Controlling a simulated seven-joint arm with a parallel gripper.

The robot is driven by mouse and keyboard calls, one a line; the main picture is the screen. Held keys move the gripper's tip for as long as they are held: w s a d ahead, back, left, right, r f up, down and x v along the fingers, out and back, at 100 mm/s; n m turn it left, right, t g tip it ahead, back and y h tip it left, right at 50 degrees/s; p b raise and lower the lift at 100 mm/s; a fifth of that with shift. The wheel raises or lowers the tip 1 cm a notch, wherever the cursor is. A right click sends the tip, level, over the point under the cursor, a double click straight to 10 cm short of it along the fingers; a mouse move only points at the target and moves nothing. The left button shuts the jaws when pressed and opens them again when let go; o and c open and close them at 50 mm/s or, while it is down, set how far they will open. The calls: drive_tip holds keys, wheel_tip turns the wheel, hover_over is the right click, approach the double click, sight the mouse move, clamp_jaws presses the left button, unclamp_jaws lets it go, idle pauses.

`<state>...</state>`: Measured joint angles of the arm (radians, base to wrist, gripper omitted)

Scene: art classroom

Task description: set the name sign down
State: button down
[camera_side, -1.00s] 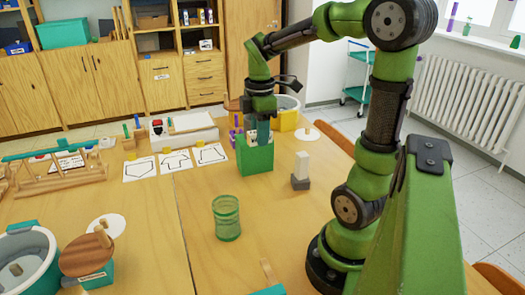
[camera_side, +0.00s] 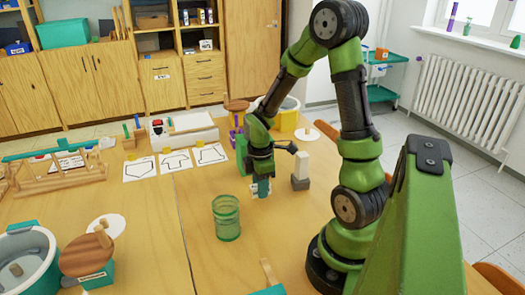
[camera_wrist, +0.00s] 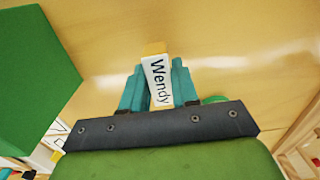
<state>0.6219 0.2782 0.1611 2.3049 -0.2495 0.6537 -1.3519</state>
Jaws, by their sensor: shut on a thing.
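The name sign (camera_wrist: 158,80) is a small white plate reading "Wendy" with a yellow-orange top edge. My gripper (camera_wrist: 160,88) is shut on it, with a teal finger on each side. In the side view my gripper (camera_side: 261,190) points down, low over the table (camera_side: 205,255), in front of the green box (camera_side: 241,152). Only a sliver of the sign shows there between the fingers. I cannot tell whether its lower edge touches the table.
A white block on a grey base (camera_side: 300,172) stands close to the right of my gripper. A green ribbed glass (camera_side: 227,217) stands nearer the camera. Drawing sheets (camera_side: 176,161) lie to the left. The table between the glass and the sheets is bare.

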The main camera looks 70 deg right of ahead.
drive_tip(key=shift+f, duration=1.2)
drive_tip(key=c, duration=0.8)
unclamp_jaws()
drive_tip(key=shift+f, duration=0.15)
drive_tip(key=shift+c, duration=0.2)
